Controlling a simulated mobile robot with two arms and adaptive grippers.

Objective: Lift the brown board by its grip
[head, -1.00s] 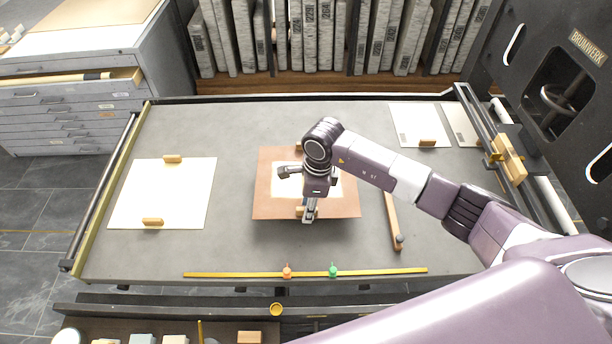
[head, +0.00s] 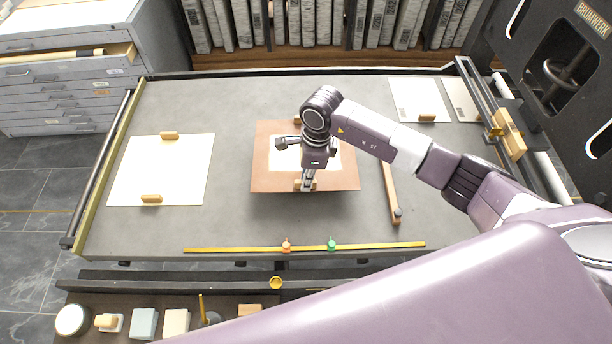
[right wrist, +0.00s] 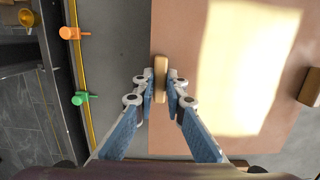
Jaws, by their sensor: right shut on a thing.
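The brown board (head: 342,180) is over the middle of the grey table, with a pale rectangle (right wrist: 250,60) on its face. My right gripper (head: 306,186) comes down from above at the board's near edge. In the right wrist view its fingers (right wrist: 161,84) are shut on the small wooden grip (right wrist: 160,66) on that edge. A second wooden grip (right wrist: 311,87) is on the opposite edge. A soft shadow shows below the near edge, so the board seems slightly raised there; the far edge's height is unclear. My left gripper is not in view.
A cream sheet (head: 165,175) with two wooden grips lies left on the table (head: 225,215). A wooden bar (head: 390,190) lies right of the board. A yellow rule (head: 230,249) with orange (head: 286,245) and green (head: 332,243) markers runs along the front. Pale sheets (head: 415,95) lie back right.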

